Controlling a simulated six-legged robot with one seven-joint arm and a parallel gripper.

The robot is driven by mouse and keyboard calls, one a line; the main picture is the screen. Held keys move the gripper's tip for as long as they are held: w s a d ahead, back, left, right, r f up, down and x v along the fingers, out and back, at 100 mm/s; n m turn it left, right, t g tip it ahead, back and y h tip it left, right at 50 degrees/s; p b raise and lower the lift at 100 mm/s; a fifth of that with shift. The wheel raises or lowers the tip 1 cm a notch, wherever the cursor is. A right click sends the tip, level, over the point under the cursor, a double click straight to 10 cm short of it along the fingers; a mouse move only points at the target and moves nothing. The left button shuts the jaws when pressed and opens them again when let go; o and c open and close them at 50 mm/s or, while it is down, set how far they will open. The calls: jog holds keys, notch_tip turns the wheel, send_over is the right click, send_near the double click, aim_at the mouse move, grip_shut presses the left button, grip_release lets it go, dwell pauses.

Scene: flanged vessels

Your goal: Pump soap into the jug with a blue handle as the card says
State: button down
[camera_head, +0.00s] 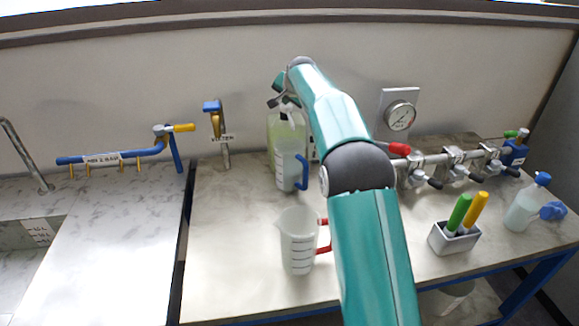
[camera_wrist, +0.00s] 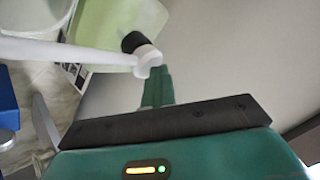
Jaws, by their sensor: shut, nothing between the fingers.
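The jug with a blue handle (camera_head: 287,168) stands upright on the bench, in front of the pale green soap bottle (camera_head: 290,130). In the wrist view the soap bottle (camera_wrist: 120,22) has a dark collar and a white pump (camera_wrist: 146,57) whose long spout reaches left. A blue piece (camera_wrist: 8,100), probably the jug's handle, shows at the left edge. My gripper (camera_head: 279,97) is over the bottle's top. In the wrist view its shut fingers (camera_wrist: 157,85) are at the pump head; contact is unclear. A printed card (camera_wrist: 75,73) is partly hidden behind the spout, its writing unreadable.
A jug with a red handle (camera_head: 298,242) stands nearer the front. The left front bench is clear.

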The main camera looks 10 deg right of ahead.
jog(key=shift+s+d+r+g, duration=0.1)
jog(key=shift+d+r+g, duration=0.15)
jog(key=shift+r, duration=0.3)
jog(key=shift+a+r, duration=0.1)
jog(key=shift+r, duration=0.05)
jog(key=shift+a+r, duration=0.15)
jog(key=shift+r, duration=0.05)
dwell(0.9)
